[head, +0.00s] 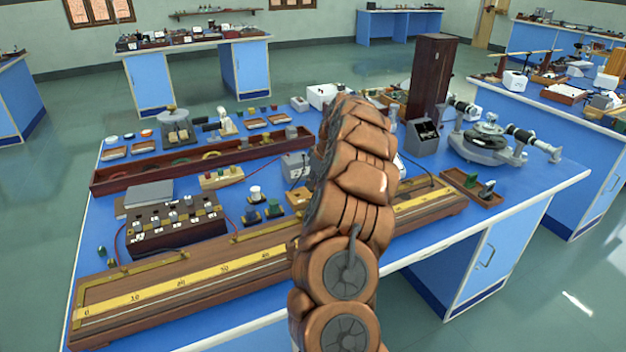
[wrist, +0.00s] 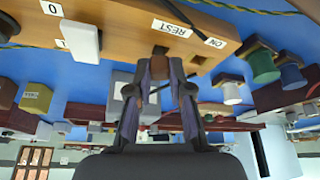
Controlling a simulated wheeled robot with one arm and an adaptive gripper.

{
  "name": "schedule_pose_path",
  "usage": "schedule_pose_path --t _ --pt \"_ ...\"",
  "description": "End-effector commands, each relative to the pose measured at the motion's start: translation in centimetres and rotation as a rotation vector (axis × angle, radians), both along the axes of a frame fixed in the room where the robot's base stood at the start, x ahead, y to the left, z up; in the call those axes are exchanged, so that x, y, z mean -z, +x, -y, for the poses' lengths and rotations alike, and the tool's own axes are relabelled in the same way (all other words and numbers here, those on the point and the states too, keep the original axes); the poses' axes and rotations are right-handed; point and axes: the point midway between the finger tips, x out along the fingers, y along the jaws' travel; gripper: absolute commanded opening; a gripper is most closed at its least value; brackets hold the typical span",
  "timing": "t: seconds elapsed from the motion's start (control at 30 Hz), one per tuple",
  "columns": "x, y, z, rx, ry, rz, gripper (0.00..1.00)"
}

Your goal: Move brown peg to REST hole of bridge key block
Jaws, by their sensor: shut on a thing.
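The bridge key block (wrist: 120,25) is light wood and spans the top of the wrist view, with white labels reading REST and ON. My gripper (wrist: 160,72) is shut on the brown peg (wrist: 160,51), a small dark piece between the fingertips. The peg's far end is at the block's edge by the REST label. I cannot tell whether it is in a hole or only against the block. A white peg-like piece (wrist: 82,40) stands at the block's left. In the head view my arm hides the gripper and peg.
In the wrist view, green (wrist: 263,66) and blue (wrist: 291,77) reels stand right of the block. In the head view, a long wooden metre bridge (head: 190,290) lies along the bench front, with a dark resistance box (head: 172,228) behind it. A tall dark wooden case (head: 431,75) stands behind.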

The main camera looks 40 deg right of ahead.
Motion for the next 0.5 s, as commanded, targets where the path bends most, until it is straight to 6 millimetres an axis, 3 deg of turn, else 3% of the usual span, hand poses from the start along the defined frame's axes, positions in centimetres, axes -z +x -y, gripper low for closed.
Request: schedule_pose_path --t 0.47,0.5 --pt "0.7 0.01 -0.03 0.0 0.001 0.0 0.0" --pt "0.7 0.01 -0.03 0.0 0.001 0.0 0.21"
